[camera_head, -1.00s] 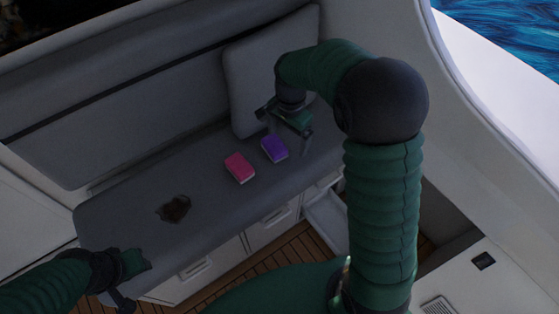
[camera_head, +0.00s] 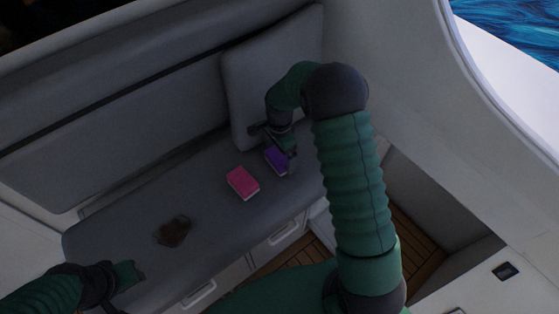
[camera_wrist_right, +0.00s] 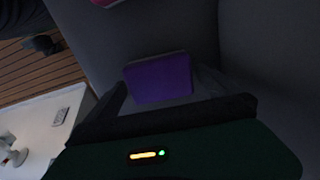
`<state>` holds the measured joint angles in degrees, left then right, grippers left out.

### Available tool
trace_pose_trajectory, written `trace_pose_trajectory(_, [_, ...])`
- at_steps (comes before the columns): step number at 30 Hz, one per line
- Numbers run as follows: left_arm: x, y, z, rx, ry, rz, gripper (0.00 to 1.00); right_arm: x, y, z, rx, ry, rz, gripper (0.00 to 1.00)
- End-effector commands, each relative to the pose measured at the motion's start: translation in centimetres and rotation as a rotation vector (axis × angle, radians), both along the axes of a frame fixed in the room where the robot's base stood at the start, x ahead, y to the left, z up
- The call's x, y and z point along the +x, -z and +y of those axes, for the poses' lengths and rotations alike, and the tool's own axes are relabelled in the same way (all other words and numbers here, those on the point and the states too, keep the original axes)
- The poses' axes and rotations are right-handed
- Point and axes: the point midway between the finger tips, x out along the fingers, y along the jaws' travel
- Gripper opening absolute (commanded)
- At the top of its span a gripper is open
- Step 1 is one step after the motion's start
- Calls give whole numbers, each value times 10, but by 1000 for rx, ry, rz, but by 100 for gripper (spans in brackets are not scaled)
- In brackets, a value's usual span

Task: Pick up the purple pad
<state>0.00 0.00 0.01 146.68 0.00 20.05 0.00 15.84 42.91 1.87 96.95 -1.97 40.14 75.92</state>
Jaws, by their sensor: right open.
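The purple pad (camera_head: 275,160) lies on the grey bench seat, right of the pink pad. In the right wrist view the purple pad (camera_wrist_right: 160,79) sits just beyond my right gripper's fingers. My right gripper (camera_head: 277,143) is open and empty, hanging over the purple pad and hiding part of it in the head view. Its dark fingers and green body (camera_wrist_right: 180,115) fill the lower part of the wrist view. I cannot tell if the fingers touch the pad. My left gripper (camera_head: 125,290) is at the lower left, by the bench's front edge; its fingers are unclear.
A pink pad (camera_head: 243,183) lies left of the purple one on the grey bench (camera_head: 130,213). A grey cushion (camera_head: 262,75) leans behind the pads. Drawers (camera_head: 285,234) sit below the bench.

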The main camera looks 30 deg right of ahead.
Motion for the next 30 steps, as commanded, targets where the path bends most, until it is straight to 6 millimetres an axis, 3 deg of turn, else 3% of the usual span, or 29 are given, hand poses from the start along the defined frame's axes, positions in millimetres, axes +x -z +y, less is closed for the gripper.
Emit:
trace_pose_trajectory(2, [0,4,0,0,0,0,36,0,13,0,0,1,1,100])
trace_pose_trajectory(8, [0,3,0,0,0,0,36,0,13,0,0,0,-1,100])
trace_pose_trajectory(21, [0,3,0,0,0,0,36,0,13,0,0,0,-1,44])
trace_pose_trajectory(30, [0,2,0,0,0,0,36,0,10,0,-1,0,-2,44])
